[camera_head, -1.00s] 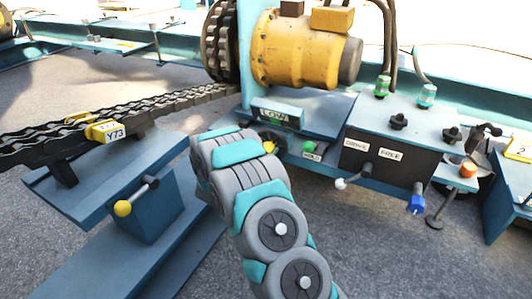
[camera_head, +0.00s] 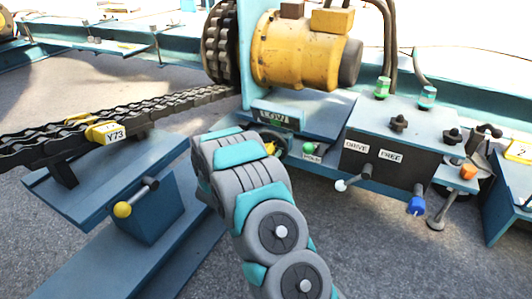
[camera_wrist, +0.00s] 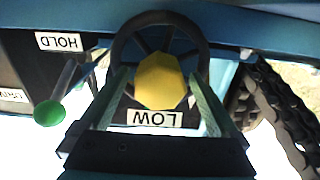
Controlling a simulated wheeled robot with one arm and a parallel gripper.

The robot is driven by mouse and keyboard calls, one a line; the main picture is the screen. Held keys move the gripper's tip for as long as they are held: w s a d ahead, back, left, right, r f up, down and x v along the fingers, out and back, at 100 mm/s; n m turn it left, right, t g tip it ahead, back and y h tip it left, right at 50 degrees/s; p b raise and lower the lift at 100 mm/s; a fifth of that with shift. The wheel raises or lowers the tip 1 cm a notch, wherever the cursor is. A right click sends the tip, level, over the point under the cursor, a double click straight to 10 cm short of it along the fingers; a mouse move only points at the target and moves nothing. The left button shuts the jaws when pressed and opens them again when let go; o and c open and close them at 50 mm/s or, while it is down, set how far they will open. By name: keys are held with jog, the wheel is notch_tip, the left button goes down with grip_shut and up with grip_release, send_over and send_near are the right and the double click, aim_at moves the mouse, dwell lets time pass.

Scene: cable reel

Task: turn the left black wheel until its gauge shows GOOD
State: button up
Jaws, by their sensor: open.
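The black wheel (camera_wrist: 158,18) has a dark rim, spokes and a yellow faceted hub (camera_wrist: 160,80). In the head view the wheel (camera_head: 281,140) is partly hidden behind my arm. Its gauge plate reads LOW (camera_head: 271,117); in the wrist view the LOW label (camera_wrist: 155,118) appears upside down. My gripper (camera_wrist: 158,75) is open, with one finger on each side of the yellow hub in the wrist view. Whether the fingers touch the wheel cannot be told. The gripper is hidden behind my arm in the head view.
A green-knobbed lever (camera_wrist: 48,113) by a HOLD label is close beside the wheel. A control box (camera_head: 385,165) marked DRIVE and FREE stands to the right. A heavy chain (camera_wrist: 285,110) runs near the wheel. A yellow-knobbed lever (camera_head: 123,209) is at left.

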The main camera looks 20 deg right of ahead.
jog(key=v, duration=0.7)
jog(key=shift+s+a+p, duration=0.3)
jog(key=shift+p, duration=0.15)
dwell(1.0)
